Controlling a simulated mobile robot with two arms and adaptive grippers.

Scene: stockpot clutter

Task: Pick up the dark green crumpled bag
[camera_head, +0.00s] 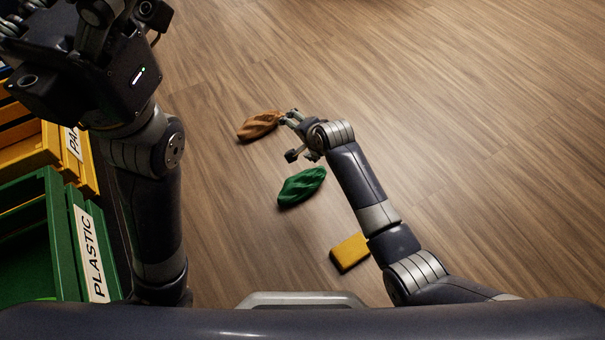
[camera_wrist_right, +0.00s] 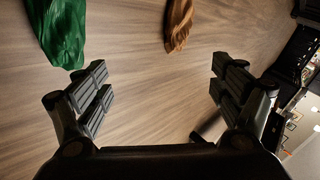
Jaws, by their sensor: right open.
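The dark green crumpled bag (camera_head: 302,187) lies on the wooden floor in front of me. It also shows at the top left of the right wrist view (camera_wrist_right: 58,30), partly cut off by the frame edge. My right gripper (camera_head: 287,136) is beyond the bag in the head view, close to a brown crumpled bag. Its fingers are spread apart with nothing between them, as the right wrist view (camera_wrist_right: 160,88) shows. My left gripper (camera_head: 125,20) is raised at the top left of the head view, and its fingertips are not clear.
The brown crumpled bag (camera_head: 258,125) lies beyond the green one. A yellow block (camera_head: 350,252) lies on the floor beside my right arm. A green bin labelled PLASTIC (camera_head: 88,250) and a yellow bin (camera_head: 85,165) stand at the left. The floor at the right is clear.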

